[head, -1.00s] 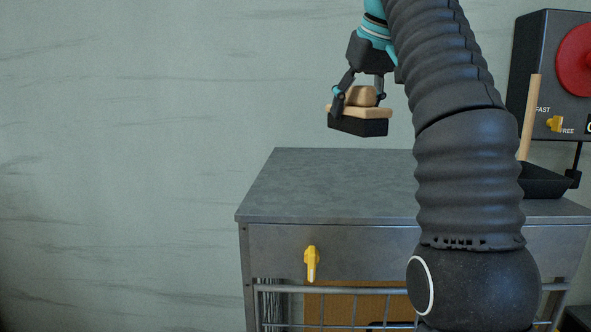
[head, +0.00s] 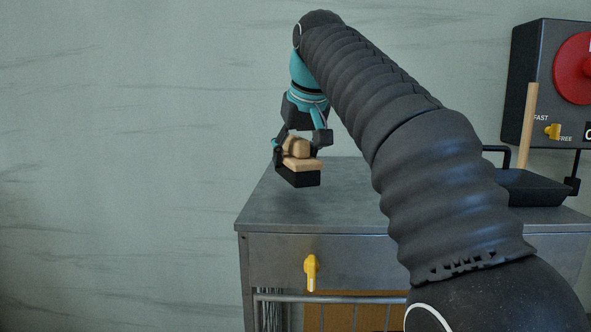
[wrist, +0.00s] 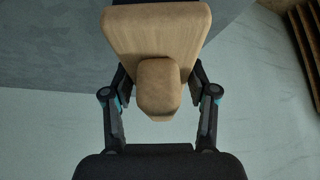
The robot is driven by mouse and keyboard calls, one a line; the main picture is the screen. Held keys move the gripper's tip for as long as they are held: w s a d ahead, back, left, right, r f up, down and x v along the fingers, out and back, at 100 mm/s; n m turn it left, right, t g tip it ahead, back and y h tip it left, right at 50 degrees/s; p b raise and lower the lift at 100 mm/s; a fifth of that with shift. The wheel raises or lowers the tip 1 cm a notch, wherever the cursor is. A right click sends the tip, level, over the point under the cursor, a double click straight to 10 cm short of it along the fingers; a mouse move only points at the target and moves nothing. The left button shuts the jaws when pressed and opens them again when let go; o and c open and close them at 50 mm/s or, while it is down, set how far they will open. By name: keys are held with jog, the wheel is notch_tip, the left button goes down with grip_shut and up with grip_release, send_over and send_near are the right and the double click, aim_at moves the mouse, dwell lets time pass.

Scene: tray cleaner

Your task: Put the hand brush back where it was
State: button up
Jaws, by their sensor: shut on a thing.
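The hand brush (head: 303,164) has a light wooden body with a rounded knob and dark bristles facing down. My gripper (head: 303,143) is shut on its knob, with a finger on each side. The brush is held above the left part of the grey cabinet top (head: 345,200), and it looks apart from the surface. In the wrist view the brush (wrist: 157,35) fills the upper middle, with my gripper (wrist: 158,88) closed around the knob. The bristles are mostly hidden there.
A black pan (head: 535,188) and an upright wooden handle (head: 528,125) stand at the right of the top. A dark machine (head: 540,75) with a red disc is behind. A yellow knob (head: 311,273) is on the cabinet front. The left of the top is clear.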

aim_at(296, 171)
jog(key=shift+f+b, duration=0.45)
jog(key=shift+f, duration=0.95)
jog(key=shift+f, duration=0.2)
jog(key=o, duration=1.1)
jog(key=shift+s+d+r, duration=0.1)
jog(key=shift+s+r, duration=0.05)
jog(key=shift+r, duration=0.45)
jog(key=p+v, duration=0.1)
jog(key=v, duration=1)
jog(key=shift+s+d, duration=0.1)
